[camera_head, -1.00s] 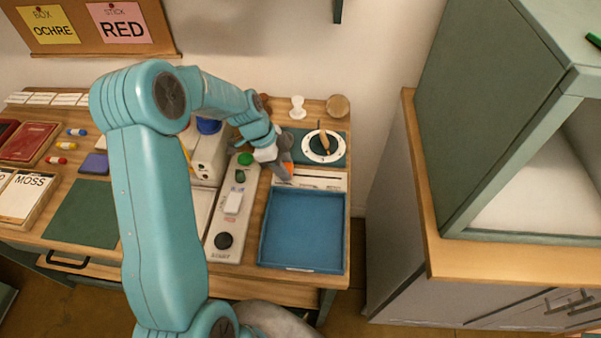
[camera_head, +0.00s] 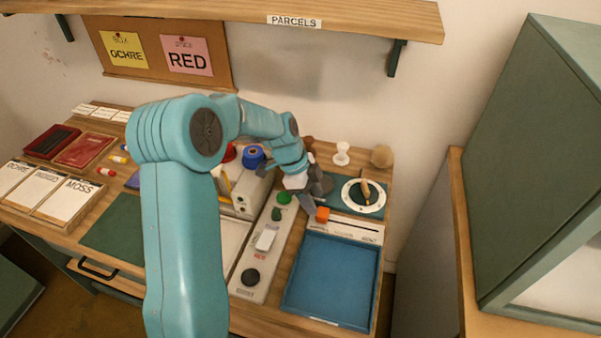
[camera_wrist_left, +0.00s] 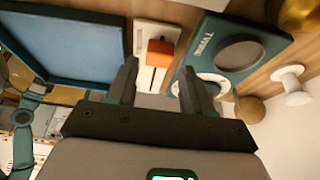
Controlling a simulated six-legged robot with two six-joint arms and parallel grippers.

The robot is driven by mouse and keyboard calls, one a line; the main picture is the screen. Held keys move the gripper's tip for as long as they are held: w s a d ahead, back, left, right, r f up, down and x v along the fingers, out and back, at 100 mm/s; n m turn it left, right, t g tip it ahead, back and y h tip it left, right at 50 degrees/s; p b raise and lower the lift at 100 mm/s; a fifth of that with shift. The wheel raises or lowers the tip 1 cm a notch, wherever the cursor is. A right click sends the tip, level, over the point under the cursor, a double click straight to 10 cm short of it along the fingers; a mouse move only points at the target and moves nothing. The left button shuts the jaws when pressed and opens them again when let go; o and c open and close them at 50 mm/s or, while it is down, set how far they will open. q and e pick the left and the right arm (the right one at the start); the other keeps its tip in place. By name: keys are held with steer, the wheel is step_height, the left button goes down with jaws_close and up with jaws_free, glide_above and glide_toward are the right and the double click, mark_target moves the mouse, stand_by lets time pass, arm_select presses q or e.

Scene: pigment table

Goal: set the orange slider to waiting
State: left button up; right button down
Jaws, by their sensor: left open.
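The orange slider (camera_head: 322,214) is a small block near the left end of a white slotted panel (camera_head: 352,229) behind the blue tray. The panel's lettering is too small to read. My left gripper (camera_head: 316,196) is open and empty, at the slider's far side in the head view. In the left wrist view the slider (camera_wrist_left: 160,52) lies just beyond the gap between the open fingers (camera_wrist_left: 158,68), apart from both. My right gripper is in neither view.
The blue tray (camera_head: 333,276) is in front of the panel. A dark green plate with a white dial (camera_head: 351,194) is behind it. A grey strip with a black knob (camera_head: 250,277) is left of the tray. A white spool (camera_head: 341,153) and a wooden ball (camera_head: 382,156) stand at the back.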

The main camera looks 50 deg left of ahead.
arm_select(q)
steer(key=v, duration=1.1)
steer(key=shift+a+r, duration=0.15)
steer(key=shift+r, duration=0.1)
steer(key=shift+s, duration=0.15)
